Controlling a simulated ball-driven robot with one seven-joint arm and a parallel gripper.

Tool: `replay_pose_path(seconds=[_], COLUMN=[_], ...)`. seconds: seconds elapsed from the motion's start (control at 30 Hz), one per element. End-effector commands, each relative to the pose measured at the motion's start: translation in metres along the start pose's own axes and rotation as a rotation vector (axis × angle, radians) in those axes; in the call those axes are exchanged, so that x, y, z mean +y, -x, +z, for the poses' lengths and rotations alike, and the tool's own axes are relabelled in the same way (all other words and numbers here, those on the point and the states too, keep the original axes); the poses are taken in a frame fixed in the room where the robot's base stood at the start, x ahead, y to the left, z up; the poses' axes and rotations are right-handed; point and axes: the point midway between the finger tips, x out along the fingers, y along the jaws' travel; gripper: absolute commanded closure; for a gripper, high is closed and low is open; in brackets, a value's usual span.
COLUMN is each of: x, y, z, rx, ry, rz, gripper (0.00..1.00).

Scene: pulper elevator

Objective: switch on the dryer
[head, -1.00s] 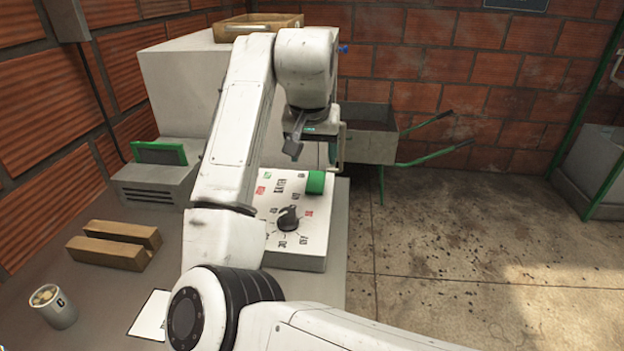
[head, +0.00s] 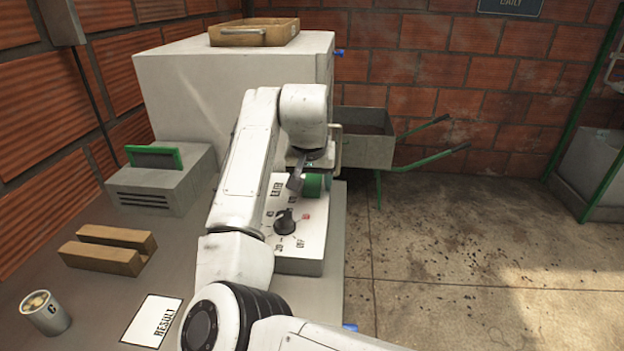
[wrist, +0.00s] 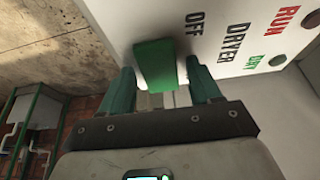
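The dryer's white control panel (head: 287,262) has a black dial (head: 285,222) and a green switch handle (head: 314,186) at its far right corner. Red and green round marks sit by RUN and DRY. My gripper (head: 298,180) is at the handle. In the wrist view my gripper (wrist: 163,85) is open, its two green-toned fingers apart, with the handle just ahead of and between them. I cannot tell whether either finger touches it.
A large white box (head: 200,90) with a wooden tray (head: 254,33) on top stands behind. A grey vented unit (head: 160,185), wooden blocks (head: 110,250), a cup (head: 46,314) and a RESULT card (head: 152,320) are at left. A wheelbarrow (head: 366,148) stands beyond; the right floor is mostly clear.

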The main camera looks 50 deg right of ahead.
Motion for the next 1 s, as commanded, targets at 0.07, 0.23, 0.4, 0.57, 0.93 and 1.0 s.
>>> replay_pose_path(seconds=[0.07,0.23,0.4,0.57,0.93,1.0], x=[0.0001,0.0001,0.0,0.0,0.0003,0.0002], y=[0.0001,0.0002,0.0002,0.0005,0.0058,0.0058], z=[0.0,0.0,0.0,-0.0001,-0.0067,-0.0078], rx=[0.0,0.0,0.0,0.0,-0.115,-0.146], ry=[0.0,0.0,0.0,0.0,0.001,0.002], rz=[0.0,0.0,0.0,0.0,0.001,0.0], gripper=[0.45,0.62,0.78,0.88,0.88,0.88])
